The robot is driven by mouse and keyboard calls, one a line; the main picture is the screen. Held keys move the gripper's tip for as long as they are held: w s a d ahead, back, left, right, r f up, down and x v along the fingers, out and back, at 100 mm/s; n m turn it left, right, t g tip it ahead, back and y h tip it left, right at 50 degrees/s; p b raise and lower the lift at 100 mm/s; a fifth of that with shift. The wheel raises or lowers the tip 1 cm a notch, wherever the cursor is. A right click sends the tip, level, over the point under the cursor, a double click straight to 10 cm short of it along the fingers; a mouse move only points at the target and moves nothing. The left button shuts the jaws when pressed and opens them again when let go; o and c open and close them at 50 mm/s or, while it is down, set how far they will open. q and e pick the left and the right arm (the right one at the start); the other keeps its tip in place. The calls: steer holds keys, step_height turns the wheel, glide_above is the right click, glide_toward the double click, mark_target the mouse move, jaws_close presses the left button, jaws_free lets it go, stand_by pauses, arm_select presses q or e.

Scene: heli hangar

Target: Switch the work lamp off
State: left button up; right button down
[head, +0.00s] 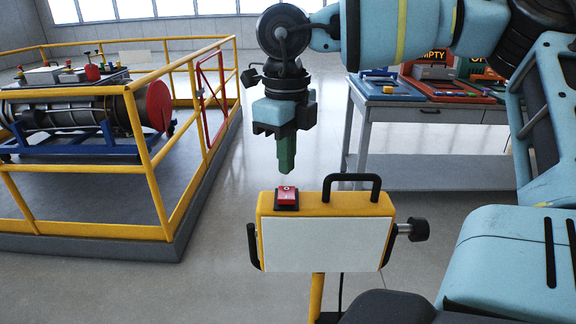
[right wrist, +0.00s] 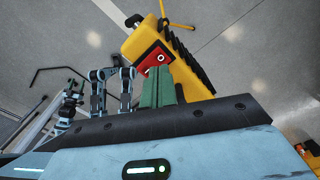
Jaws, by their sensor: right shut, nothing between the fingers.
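The work lamp (head: 327,243) is a yellow housing with a pale front panel and a black handle on top, on a yellow post. A red rocker switch (head: 287,196) in a black frame sits on its top left. My right gripper (head: 286,170) points straight down just above the switch, its green fingers shut and empty, with a small gap below the tips. In the right wrist view the fingers (right wrist: 163,88) show beside the red switch (right wrist: 153,57) on the yellow lamp housing (right wrist: 172,50). My left gripper is not clearly in the head view.
A black knob (head: 413,229) sticks out at the lamp's right side. A yellow railing (head: 150,150) encloses a platform with an engine on a blue stand (head: 75,150) at left. A grey workbench (head: 420,112) with trays stands behind. The floor between is clear.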

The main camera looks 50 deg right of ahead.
mark_target(286, 189)
arm_select(q)
steer(key=shift+w+r+p, duration=0.25)
steer(key=shift+r+p, duration=0.25)
steer(key=shift+r, duration=0.1)
steer(key=shift+w+r+p, duration=0.25)
steer(key=shift+r+p, duration=0.2)
steer(key=shift+r, duration=0.1)
arm_select(e)
step_height(286, 189, up, 4)
steer(key=shift+f, duration=0.15)
